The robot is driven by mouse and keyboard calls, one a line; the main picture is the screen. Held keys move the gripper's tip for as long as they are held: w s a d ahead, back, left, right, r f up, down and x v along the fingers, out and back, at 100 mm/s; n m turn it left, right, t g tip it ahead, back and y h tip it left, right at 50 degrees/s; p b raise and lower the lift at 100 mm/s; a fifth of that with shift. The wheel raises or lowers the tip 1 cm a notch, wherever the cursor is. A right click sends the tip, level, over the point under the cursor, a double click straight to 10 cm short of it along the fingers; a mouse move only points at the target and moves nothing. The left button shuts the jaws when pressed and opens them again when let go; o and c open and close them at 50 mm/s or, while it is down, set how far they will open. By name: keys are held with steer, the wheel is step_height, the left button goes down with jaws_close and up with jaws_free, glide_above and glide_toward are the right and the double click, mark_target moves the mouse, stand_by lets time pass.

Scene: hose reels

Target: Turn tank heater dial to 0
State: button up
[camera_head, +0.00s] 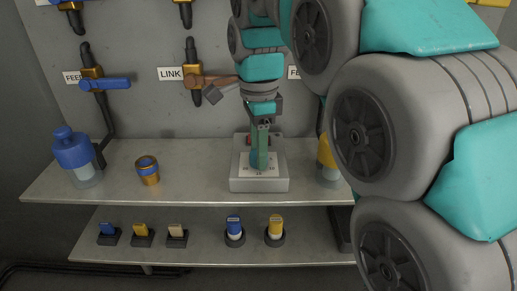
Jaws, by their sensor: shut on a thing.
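The tank heater seems to be the light grey box (260,185) on the upper shelf, with a white marked face and a small red spot at its upper left. A teal dial (256,161) stands on that face. My gripper (262,150) reaches down from above, shut on the dial. The gripper hides much of the dial and part of the scale, so I cannot tell which mark the dial points to.
A blue-capped jar (73,152) and a brass-and-blue fitting (147,170) stand left on the shelf. A yellow-topped container (327,160) stands close right of the box, partly behind my arm. Valves with handles (105,83) line the wall.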

jaws_close()
